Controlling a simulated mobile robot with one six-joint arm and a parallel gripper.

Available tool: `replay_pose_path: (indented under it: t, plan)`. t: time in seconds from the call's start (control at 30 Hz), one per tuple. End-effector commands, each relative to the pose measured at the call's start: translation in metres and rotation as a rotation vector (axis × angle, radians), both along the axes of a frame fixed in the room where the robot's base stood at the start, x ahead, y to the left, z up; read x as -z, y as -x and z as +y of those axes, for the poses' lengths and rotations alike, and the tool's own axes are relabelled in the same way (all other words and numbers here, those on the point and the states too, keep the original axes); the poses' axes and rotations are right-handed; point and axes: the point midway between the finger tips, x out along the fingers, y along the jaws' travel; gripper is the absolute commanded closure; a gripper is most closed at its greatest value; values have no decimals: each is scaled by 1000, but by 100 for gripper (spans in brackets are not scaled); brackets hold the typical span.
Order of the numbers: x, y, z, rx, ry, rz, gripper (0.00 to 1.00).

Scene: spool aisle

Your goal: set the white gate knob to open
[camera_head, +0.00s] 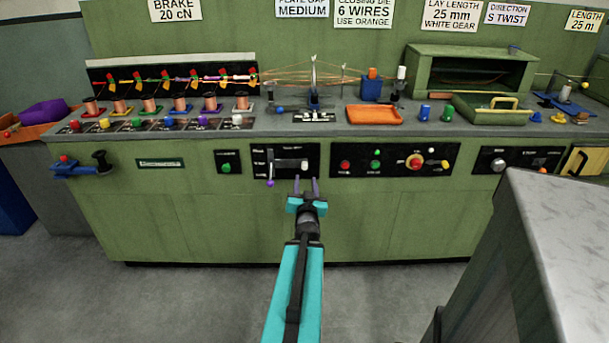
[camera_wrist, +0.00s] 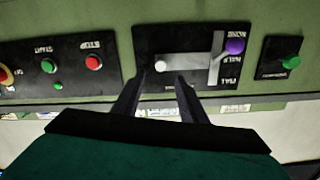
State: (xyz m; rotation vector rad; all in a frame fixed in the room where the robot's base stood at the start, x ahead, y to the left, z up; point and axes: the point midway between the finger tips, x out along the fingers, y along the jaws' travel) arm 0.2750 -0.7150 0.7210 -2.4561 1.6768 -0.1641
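The white gate knob (camera_head: 305,165) sits at the right end of a short horizontal slot on a black panel (camera_head: 286,147) in the green machine front. In the wrist view, which is turned upside down, the white knob (camera_wrist: 160,65) is at the left end of its slot. My gripper (camera_head: 305,181) is open in front of the panel, just below the knob in the head view. In the wrist view its two dark fingers (camera_wrist: 160,82) point toward the knob, one to each side, with nothing held. I cannot tell whether they reach its depth.
A purple knob (camera_head: 270,184) on a lever shares the panel. A button panel (camera_head: 393,161) is to its right and a green button (camera_head: 226,168) to its left. A grey-topped block (camera_head: 560,235) stands at the front right. The floor (camera_head: 190,290) at front left is clear.

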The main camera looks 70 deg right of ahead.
Motion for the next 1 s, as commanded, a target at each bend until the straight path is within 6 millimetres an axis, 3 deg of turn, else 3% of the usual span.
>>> replay_pose_path:
  t: [0.33,1.0]
  plan:
    - [2,-2,-6,3,4,0,61]
    - [0,-20,-53,2,1,-1,61]
